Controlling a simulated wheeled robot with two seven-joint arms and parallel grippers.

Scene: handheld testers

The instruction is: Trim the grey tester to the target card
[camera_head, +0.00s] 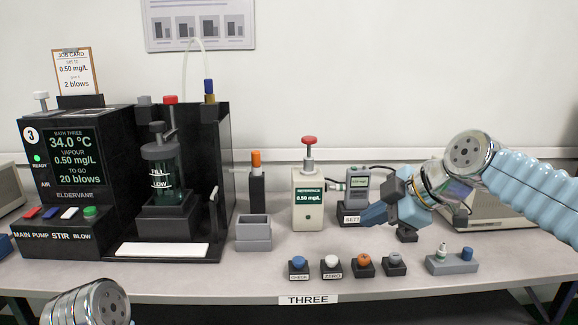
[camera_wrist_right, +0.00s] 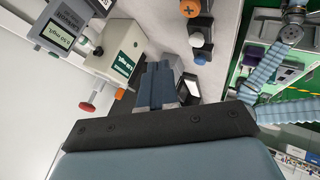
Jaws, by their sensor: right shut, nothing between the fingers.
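The grey tester (camera_head: 357,184) stands upright in a dark holder (camera_head: 351,216) whose label reads "SETT", partly hidden by my right gripper. The tester's small greenish screen is too small to read surely; it also shows in the right wrist view (camera_wrist_right: 62,30). A job card (camera_head: 75,70) on top of the black machine reads 0.50 mg/L and 2 blows. My right gripper (camera_head: 370,217) is shut and empty, its blue fingers in front of the holder's right side; they also show in the right wrist view (camera_wrist_right: 158,72). My left gripper is out of view.
The cream reference box (camera_head: 308,200) with a red knob reads 0.50 mg/L. The black machine (camera_head: 75,170) shows 34.0 °C, vapour 0.50 mg/L and 20 blows to go. Several knobs on dark blocks (camera_head: 364,266) line the front edge. A grey tray (camera_head: 253,232) stands left of the reference box.

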